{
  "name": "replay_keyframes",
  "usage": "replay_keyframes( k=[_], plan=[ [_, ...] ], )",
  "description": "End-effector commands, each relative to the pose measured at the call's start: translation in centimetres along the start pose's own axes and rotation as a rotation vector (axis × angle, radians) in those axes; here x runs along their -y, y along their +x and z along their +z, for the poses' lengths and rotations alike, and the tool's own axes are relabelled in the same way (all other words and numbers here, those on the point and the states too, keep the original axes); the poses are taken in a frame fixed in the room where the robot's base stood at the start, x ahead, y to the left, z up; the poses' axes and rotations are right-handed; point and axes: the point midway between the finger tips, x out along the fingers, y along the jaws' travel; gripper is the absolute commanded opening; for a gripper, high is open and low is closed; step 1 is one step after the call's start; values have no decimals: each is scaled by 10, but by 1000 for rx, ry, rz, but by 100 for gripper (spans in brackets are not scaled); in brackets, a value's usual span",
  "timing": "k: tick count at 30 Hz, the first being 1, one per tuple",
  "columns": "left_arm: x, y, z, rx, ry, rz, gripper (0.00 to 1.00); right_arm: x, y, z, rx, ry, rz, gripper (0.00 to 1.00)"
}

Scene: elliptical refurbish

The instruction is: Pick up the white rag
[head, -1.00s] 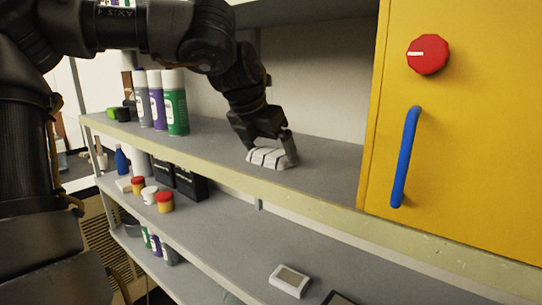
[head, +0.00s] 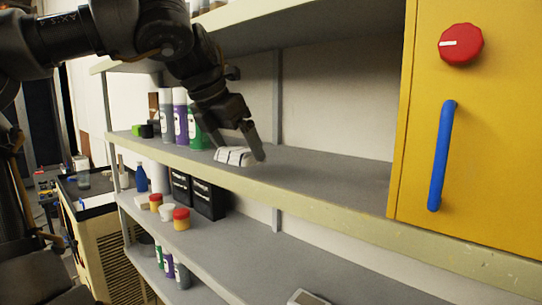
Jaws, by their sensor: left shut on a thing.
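The white rag (head: 234,157) is a small folded white bundle with dark stripes, in the head view at the upper open shelf (head: 330,178). My left gripper (head: 240,150) reaches down to it from the upper left and is shut on it. One dark finger shows on the right side of the rag; the other finger is mostly hidden. The rag is at or just above the shelf surface near its front edge; I cannot tell if it still touches. My right gripper is not in view.
Spray cans (head: 181,118) stand on the same shelf to the left of the gripper. A yellow cabinet (head: 480,140) with a blue handle (head: 441,155) and red knob (head: 460,44) stands at the right. Below are black boxes (head: 208,199) and red-lidded jars (head: 181,218).

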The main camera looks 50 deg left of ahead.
Motion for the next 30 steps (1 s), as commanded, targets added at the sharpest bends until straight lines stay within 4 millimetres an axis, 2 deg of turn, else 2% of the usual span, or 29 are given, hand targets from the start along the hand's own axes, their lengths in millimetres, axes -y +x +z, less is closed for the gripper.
replay_keyframes(
  k=[3,9,15,24,25,28,30],
  plan=[
    [-17,-9,-19,4,-2,1,72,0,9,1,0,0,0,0],
    [-36,-22,-38,2,0,2,72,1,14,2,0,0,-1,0],
    [-44,-27,-46,1,1,0,72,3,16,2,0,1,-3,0],
    [-45,-28,-47,1,1,0,72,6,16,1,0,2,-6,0],
    [-45,-28,-47,1,1,0,91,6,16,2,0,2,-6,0],
    [-45,-28,-47,0,1,1,78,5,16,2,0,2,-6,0],
    [-45,-28,-47,0,1,0,76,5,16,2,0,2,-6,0]
  ],
)
